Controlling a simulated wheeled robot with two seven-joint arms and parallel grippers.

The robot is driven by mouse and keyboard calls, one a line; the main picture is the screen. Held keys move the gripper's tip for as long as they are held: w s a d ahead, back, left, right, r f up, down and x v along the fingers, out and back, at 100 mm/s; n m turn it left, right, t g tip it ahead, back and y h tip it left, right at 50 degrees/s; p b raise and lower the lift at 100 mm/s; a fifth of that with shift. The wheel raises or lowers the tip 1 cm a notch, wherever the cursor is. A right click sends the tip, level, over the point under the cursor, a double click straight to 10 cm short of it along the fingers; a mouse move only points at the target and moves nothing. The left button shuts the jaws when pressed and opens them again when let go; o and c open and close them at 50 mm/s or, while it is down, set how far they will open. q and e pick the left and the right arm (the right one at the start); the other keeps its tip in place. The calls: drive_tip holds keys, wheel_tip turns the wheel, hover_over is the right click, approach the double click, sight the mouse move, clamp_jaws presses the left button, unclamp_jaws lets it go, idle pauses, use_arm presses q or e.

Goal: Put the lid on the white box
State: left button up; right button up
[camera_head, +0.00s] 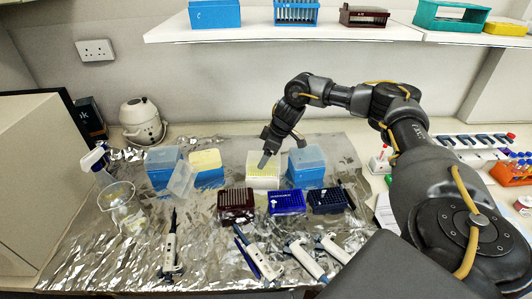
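The white box (264,181) stands upright at the back middle of the foil-covered bench, with yellow tips showing in its open top. A clear, empty lid (182,181) rests tilted against the front of the left blue box; I cannot tell for sure that it belongs to the white box. My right gripper (265,160) points down, in front of or just above the white box's top, and hides part of it. Nothing is visibly held, but its finger gap is unclear. My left gripper is not in view.
Blue boxes (308,173) flank the white box. Dark red (236,204) and blue (287,202) racks stand in front of it. Several pipettes (170,247) lie or stand nearer. A beaker (122,206) and wash bottle (96,165) are at left. A shelf (350,33) hangs above.

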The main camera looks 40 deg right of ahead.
drive_tip(key=shift+w+a+f, duration=0.15)
drive_tip(key=shift+w+f, duration=0.05)
drive_tip(key=shift+w, duration=0.1)
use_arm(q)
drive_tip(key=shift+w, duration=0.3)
use_arm(e)
drive_tip(key=shift+w+f, duration=0.1)
drive_tip(key=shift+f, duration=0.1)
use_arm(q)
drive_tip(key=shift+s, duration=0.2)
use_arm(e)
drive_tip(key=shift+w, duration=0.1)
drive_tip(key=shift+f, duration=0.1)
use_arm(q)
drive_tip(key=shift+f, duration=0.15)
use_arm(e)
drive_tip(key=shift+d+f, duration=0.2)
drive_tip(key=shift+f, duration=0.45)
drive_tip(key=shift+f, duration=0.2)
drive_tip(key=shift+f, duration=0.15)
drive_tip(key=shift+s+a+f, duration=0.1)
drive_tip(key=shift+s, duration=0.15)
